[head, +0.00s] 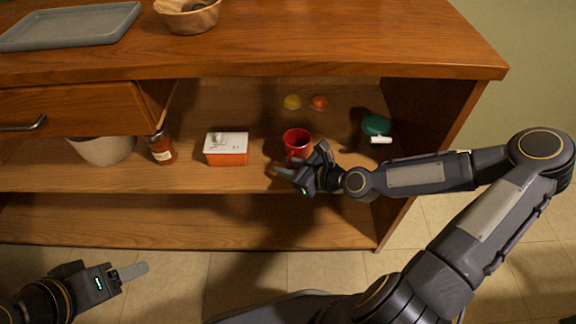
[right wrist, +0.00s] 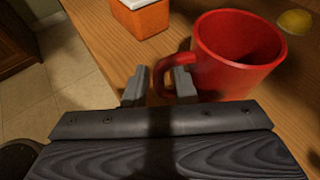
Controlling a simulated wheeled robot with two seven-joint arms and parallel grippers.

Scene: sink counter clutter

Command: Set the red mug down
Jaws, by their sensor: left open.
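The red mug (head: 297,141) stands upright on the wooden shelf, right of the orange box with a white top. In the right wrist view the red mug (right wrist: 238,50) shows its open rim, with its handle toward my gripper. My right gripper (head: 304,163) is at the mug's near side. Its fingers (right wrist: 160,88) are apart, with the handle between them and a small gap showing. The lower part of the mug is partly hidden by my gripper. My left gripper (head: 130,272) is open and empty, low at the left, away from the shelf.
On the shelf are the orange box (head: 226,149), a brown jar (head: 161,149), a white pot (head: 103,150), yellow (head: 292,102) and orange (head: 319,102) fruits, and a green-lidded container (head: 376,126). The countertop above holds a grey tray (head: 70,27) and a wooden bowl (head: 188,18).

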